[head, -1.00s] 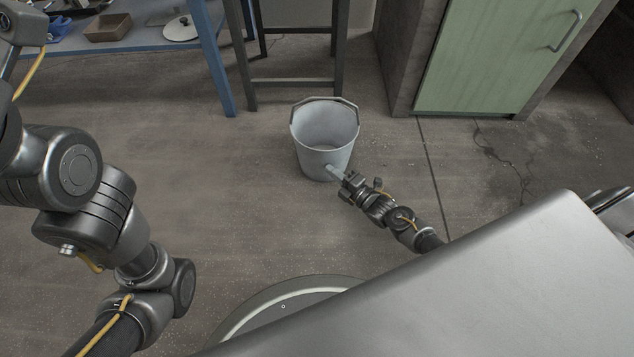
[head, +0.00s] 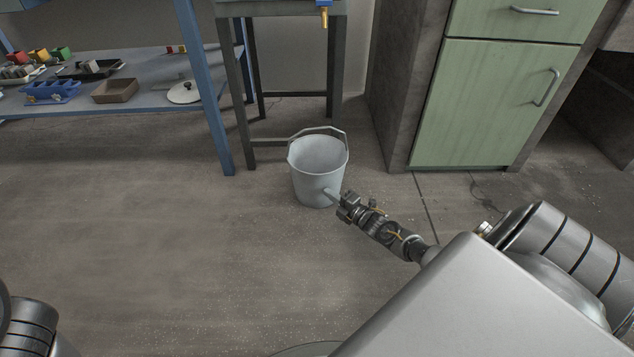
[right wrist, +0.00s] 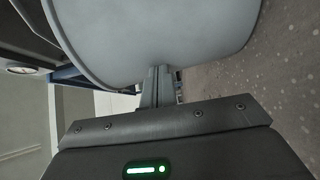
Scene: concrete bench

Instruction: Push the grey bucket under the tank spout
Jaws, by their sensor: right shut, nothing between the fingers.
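The grey bucket (head: 318,178) stands upright on the floor, its handle raised, just in front of the dark stand (head: 238,95). The brass tank spout (head: 324,16) shows at the top edge, above and behind the bucket; the tank itself is out of view. My right gripper (head: 331,194) is shut and empty, its fingertips at the bucket's near lower right side. In the right wrist view the shut fingers (right wrist: 158,88) meet the bucket wall (right wrist: 150,40) and appear to touch it. My left gripper is out of view.
A blue shelf (head: 150,98) at left holds a brown tray (head: 115,91), a lid (head: 184,93) and coloured items. A green cabinet (head: 480,110) stands at right. The stand's legs and low crossbar are close behind the bucket. The floor at left is clear.

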